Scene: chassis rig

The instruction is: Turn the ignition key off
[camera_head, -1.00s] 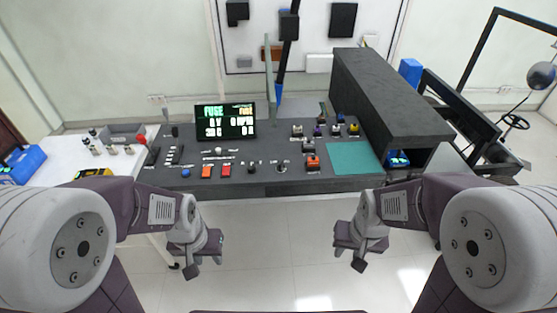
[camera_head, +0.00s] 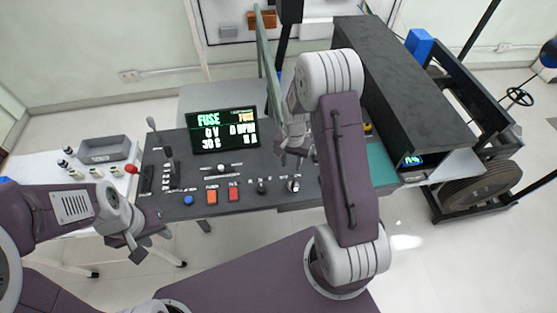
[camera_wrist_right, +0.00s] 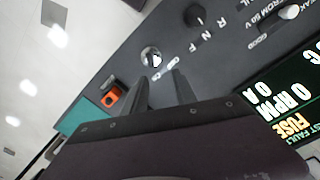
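The ignition key switch (camera_head: 294,185) is a small silvery round part near the front edge of the dark console, right of a black knob. It also shows in the right wrist view (camera_wrist_right: 150,57), just beyond the fingertips; which way the key points is too small to tell. My right gripper (camera_head: 289,158) is above the console, slightly behind the switch. In the wrist view its two dark fingers (camera_wrist_right: 158,76) are apart with nothing between them, not touching the switch. My left gripper (camera_head: 152,246) is open and empty in front of the console's left end.
The console carries a lit display (camera_head: 222,130) reading FUSE, a red switch (camera_head: 233,194), an orange switch (camera_head: 211,196) and a black knob (camera_head: 262,187). A large dark box (camera_head: 390,85) stands at right. A side table with a grey tray (camera_head: 104,149) is at left.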

